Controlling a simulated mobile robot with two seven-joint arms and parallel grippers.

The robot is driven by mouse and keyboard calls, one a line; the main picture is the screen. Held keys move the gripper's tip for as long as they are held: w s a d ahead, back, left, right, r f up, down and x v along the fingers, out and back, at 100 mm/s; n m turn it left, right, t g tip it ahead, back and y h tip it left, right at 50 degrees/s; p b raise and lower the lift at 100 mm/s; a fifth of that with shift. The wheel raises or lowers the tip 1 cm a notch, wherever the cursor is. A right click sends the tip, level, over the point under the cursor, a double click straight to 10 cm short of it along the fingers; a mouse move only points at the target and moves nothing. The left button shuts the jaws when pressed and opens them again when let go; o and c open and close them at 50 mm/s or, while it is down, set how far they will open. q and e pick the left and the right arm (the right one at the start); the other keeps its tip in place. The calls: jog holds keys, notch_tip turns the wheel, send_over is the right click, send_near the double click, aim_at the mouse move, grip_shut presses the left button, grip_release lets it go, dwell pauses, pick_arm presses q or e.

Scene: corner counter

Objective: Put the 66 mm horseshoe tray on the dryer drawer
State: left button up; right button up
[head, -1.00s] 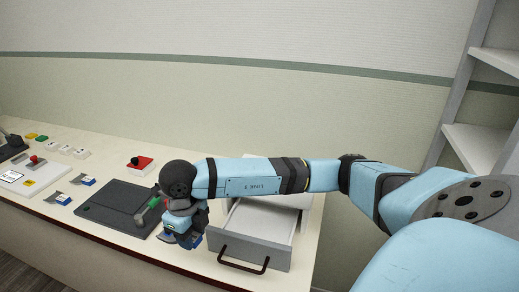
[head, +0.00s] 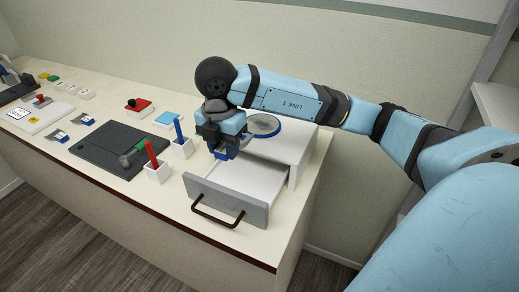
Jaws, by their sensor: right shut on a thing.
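The dryer (head: 300,142) is a white box on the counter with a round blue-rimmed disc on top. Its drawer (head: 255,210) is pulled open, with a grey front and a dark handle. My right gripper (head: 222,150) is above the back left part of the drawer, pointing down. It is shut on a small blue piece, seemingly the horseshoe tray (head: 224,155), mostly hidden by the fingers. I cannot tell whether the tray touches the drawer. My left gripper is not in view.
Two similar blue-and-grey pieces (head: 83,118) lie to the left. A dark board (head: 110,146) with a green-ended tool, white holders with a red stick (head: 151,155) and a blue stick (head: 179,130), and a red block (head: 138,105) stand left of the drawer.

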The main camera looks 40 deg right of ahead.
jog(key=shift+s+d, duration=0.1)
jog(key=shift+d, duration=0.15)
jog(key=shift+f, duration=0.2)
send_near(240, 186)
jog(key=a+f, duration=0.1)
jog(key=f, duration=0.1)
jog(key=s+a+f, duration=0.1)
jog(key=f, duration=0.1)
jog(key=a+f, duration=0.1)
jog(key=shift+s+a+f, duration=0.2)
jog(key=shift+a+f, duration=0.2)
jog(key=d, duration=0.1)
jog(key=w+d, duration=0.1)
jog(key=d+f, duration=0.1)
jog(key=shift+w+d+p, duration=0.25)
jog(key=shift+d+p, duration=0.05)
jog(key=shift+d, duration=0.1)
jog(key=shift+f, duration=0.2)
jog(key=shift+a+f, duration=0.1)
jog(key=o, duration=0.5)
jog(key=shift+f, duration=0.1)
jog(key=o, duration=0.5)
jog(key=shift+c, duration=0.2)
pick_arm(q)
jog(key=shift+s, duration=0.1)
